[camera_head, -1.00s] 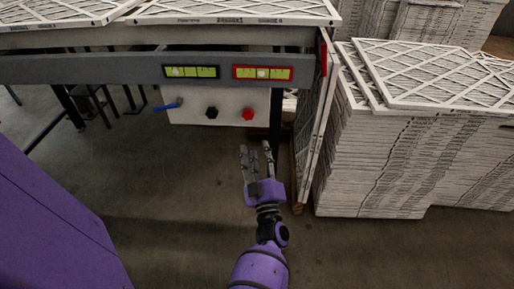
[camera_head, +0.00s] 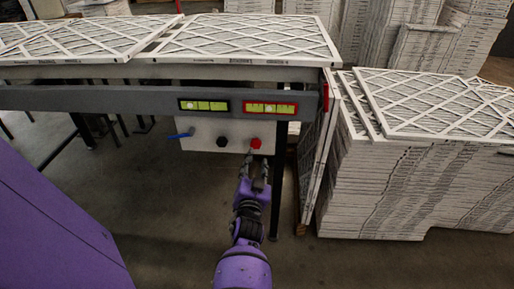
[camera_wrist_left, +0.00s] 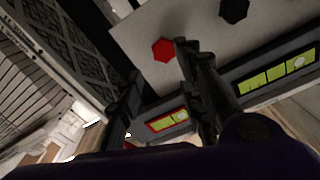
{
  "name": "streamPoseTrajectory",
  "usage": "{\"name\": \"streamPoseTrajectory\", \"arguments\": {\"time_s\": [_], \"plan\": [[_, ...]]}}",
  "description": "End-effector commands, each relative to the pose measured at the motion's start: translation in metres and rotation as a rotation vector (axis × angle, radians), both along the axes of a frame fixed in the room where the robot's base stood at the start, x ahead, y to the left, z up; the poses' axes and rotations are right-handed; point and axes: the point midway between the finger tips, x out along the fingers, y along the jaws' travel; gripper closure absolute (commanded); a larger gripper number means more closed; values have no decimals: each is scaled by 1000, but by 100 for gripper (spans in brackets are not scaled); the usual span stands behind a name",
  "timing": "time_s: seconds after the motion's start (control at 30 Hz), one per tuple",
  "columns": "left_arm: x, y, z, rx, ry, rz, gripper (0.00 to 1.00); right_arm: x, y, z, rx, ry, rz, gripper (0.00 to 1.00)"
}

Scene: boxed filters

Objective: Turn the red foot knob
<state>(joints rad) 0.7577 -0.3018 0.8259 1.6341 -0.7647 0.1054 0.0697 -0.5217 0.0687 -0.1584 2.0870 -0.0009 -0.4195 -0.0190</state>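The red knob (camera_head: 255,143) sits on the pale panel under the grey beam, to the right of a black knob (camera_head: 222,142). My left gripper (camera_head: 254,168) is just below the red knob, with its fingers pointing up at the panel. In the wrist view the red knob (camera_wrist_left: 163,50) is a red hexagon on the panel, beyond the spread fingers of my left gripper (camera_wrist_left: 155,82). The fingers are open and nothing is between them; the knob shows near the tip of one finger, and I cannot tell whether they touch. My right gripper is not in view.
A blue lever (camera_head: 182,135) is left of the black knob. Above the knobs are a black-framed gauge (camera_head: 204,105) and a red-framed gauge (camera_head: 270,108). A tall stack of filters (camera_head: 390,180) stands to the right. Filters (camera_head: 240,40) lie on top of the table.

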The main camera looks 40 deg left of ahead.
Motion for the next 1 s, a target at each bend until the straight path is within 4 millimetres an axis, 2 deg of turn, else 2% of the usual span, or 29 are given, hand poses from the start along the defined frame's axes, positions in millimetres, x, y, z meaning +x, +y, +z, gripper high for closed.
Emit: {"name": "streamPoseTrajectory", "arguments": {"time_s": [0.17,0.53,0.9,0.93,1.0], "plan": [[13,9,-4,-7,15,6,66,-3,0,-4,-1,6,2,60],[59,37,-4,-10,12,5,66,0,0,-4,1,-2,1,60],[66,41,-3,-9,12,6,66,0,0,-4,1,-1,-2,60],[66,41,-3,-9,12,6,67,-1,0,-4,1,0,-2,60],[66,41,-3,-10,12,5,77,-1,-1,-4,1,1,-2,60]]}}
